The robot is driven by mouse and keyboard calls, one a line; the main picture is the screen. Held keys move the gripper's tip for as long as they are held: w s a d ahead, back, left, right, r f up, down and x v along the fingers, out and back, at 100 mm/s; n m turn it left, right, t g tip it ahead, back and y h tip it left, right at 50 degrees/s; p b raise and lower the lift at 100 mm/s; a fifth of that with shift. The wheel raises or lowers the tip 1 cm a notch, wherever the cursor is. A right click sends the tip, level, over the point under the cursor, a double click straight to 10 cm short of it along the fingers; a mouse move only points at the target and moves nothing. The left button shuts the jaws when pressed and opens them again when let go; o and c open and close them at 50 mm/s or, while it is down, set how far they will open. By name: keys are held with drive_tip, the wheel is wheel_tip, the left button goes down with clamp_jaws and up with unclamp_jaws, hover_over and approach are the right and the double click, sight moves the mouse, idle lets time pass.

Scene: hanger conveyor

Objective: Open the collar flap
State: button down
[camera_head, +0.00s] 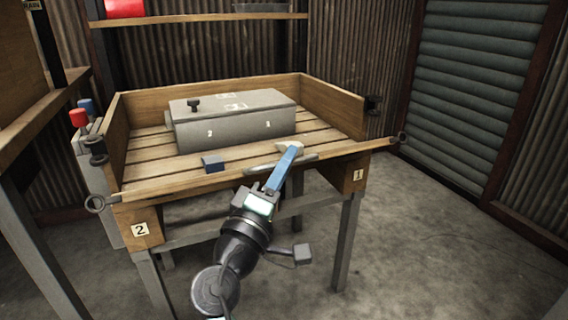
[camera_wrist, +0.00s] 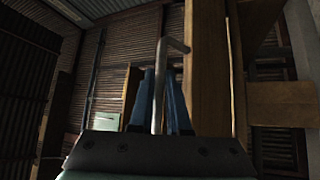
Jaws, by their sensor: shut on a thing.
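The collar flap (camera_head: 190,184) looks like the long wooden board at the front of the slatted table. It lies low, about level with the slats, with a metal ring at each end. A grey metal handle bar (camera_head: 308,158) runs along its middle. My gripper (camera_head: 289,150), with blue fingers, reaches this bar from the front. In the wrist view my gripper (camera_wrist: 161,75) is shut on the bent grey handle bar (camera_wrist: 158,95), which passes between the fingers. The flap's wood (camera_wrist: 206,75) stands just right of it. The exact contact is partly hidden by the fingers.
A grey box (camera_head: 235,130) marked 2 and 1 stands on the slats (camera_head: 140,172) between upright wooden side walls. Red and blue knobs (camera_head: 79,118) stand at the left. The floor (camera_head: 430,240) at right is clear.

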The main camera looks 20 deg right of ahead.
wheel_tip(320, 180, down, 6)
drive_tip(key=s+b, duration=0.2)
drive_tip(key=b, duration=0.1)
drive_tip(key=shift+s+r, duration=0.2)
idle(0.4)
drive_tip(key=c, duration=0.9)
unclamp_jaws()
drive_tip(key=p+v, duration=0.3)
drive_tip(key=v, duration=1)
